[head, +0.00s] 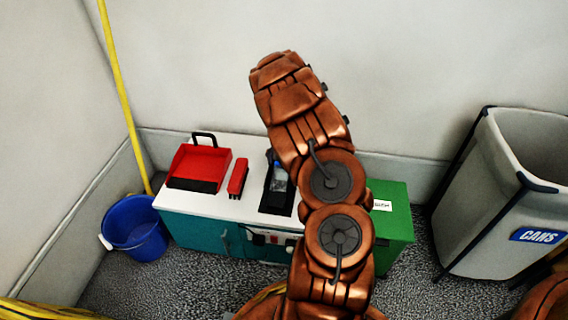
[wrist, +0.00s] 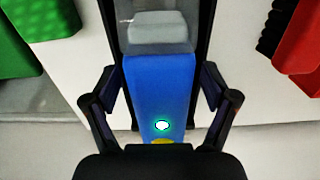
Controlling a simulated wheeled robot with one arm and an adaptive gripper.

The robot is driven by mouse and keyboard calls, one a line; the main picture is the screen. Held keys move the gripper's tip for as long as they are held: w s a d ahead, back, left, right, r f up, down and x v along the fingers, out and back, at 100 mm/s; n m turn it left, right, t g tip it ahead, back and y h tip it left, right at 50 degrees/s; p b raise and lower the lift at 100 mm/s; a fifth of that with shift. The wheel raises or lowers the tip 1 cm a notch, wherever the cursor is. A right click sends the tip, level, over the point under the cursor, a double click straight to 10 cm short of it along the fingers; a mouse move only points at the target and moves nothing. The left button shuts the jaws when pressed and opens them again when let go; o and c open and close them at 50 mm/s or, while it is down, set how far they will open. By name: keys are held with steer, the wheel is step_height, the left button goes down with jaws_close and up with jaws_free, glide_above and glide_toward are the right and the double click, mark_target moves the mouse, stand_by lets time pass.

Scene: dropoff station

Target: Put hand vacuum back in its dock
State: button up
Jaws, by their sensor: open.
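The hand vacuum (wrist: 158,90) has a blue body with a small lit green-white button, a grey part beyond it and a bit of yellow at its near end. In the head view its blue and grey part (head: 279,178) shows at the black dock (head: 274,204) on the white counter, partly behind my arm. A dark frame of the dock (wrist: 198,30) runs beside and beyond the vacuum in the wrist view. My gripper (wrist: 160,80) is open, one finger on each side of the blue body, with gaps visible. Whether the vacuum is fully seated cannot be told.
A red dustpan (head: 200,163) and a red brush (head: 238,178) lie on the white counter (head: 213,205) left of the dock. A green box (head: 394,215) stands to the right. A blue bucket (head: 136,238) and a grey cans bin (head: 490,190) stand on the floor.

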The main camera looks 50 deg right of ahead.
step_height(320, 180, up, 11)
steer(key=p, duration=0.3)
steer(key=shift+s+a+r, duration=0.1)
steer(key=shift+a+r, duration=0.05)
steer(key=shift+a, duration=0.05)
steer(key=s+a+r+n+g, duration=0.1)
steer(key=s+a+r, duration=0.3)
steer(key=a, duration=0.3)
steer(key=s+a+r+n, duration=0.2)
steer(key=s+a+r, duration=0.15)
steer(key=a, duration=0.45)
steer(key=s+a+r+n+g, duration=0.1)
steer(key=s+a+r, duration=0.25)
steer(key=a, duration=0.35)
steer(key=s+a+r+n+g, duration=0.1)
steer(key=s+a+n, duration=0.2)
steer(key=s+a, duration=0.4)
steer(key=s+a+r+n, duration=0.1)
steer(key=s+a+n, duration=0.3)
steer(key=s+a, duration=0.4)
steer(key=s, duration=0.5)
steer(key=shift+s+a+g, duration=0.15)
steer(key=shift+s+g, duration=0.2)
steer(key=shift+g, duration=0.05)
